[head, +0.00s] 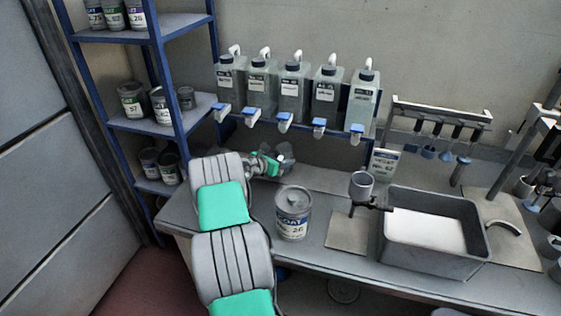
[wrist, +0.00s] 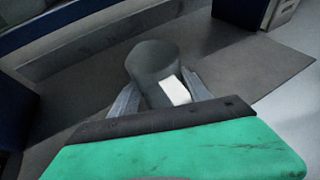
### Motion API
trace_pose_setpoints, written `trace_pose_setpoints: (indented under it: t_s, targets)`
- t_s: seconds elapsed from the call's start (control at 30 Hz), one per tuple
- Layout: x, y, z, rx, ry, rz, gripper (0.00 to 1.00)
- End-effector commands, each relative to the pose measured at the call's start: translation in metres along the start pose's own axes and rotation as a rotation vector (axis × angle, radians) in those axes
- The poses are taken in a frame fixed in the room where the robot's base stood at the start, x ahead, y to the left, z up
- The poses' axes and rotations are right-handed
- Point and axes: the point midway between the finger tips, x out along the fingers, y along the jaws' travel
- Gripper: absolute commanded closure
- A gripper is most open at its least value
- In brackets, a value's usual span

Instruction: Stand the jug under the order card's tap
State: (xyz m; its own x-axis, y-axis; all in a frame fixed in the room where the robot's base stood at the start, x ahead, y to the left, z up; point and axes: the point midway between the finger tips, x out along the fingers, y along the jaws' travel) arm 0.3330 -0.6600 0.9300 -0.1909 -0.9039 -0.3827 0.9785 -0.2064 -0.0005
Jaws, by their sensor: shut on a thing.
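My gripper (head: 280,160) is low over the back of the bench, below the row of taps. In the wrist view its fingers are on both sides of a dark grey jug (wrist: 152,62) with a white patch, and they are shut on it. The jug looks upright; I cannot tell whether its base touches the surface. In the head view it is small and partly hidden by the gripper, roughly below the middle tap (head: 284,120). The order card (head: 385,161) stands to the right below the rightmost tap (head: 357,130); its print is too small to read.
Several labelled bottles (head: 293,90) stand above the blue taps. A large paint can (head: 293,212) stands near my arm. A grey cup (head: 361,185) and a grey tub (head: 437,255) are to the right. A blue shelf (head: 160,128) with cans is at left.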

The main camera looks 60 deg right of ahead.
Motion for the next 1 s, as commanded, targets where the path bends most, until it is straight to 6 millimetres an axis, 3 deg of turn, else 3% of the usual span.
trace_pose_setpoints:
  t_s: [0.1, 0.13, 0.37, 0.7, 0.83, 1.0]
  targets:
    - [0.001, 0.0, -0.003, 0.0, 0.0, 0.0, 0.85]
    - [0.0, 0.001, -0.002, 0.0, 0.0, 0.001, 0.42]
    - [-0.001, 0.001, -0.002, -0.001, 0.0, 0.002, 0.23]
    - [-0.007, 0.002, 0.0, -0.001, -0.001, 0.004, 0.23]
    - [-0.032, 0.003, -0.001, -0.002, -0.001, 0.007, 0.23]
    - [-0.077, 0.004, -0.001, -0.001, -0.001, 0.008, 0.23]
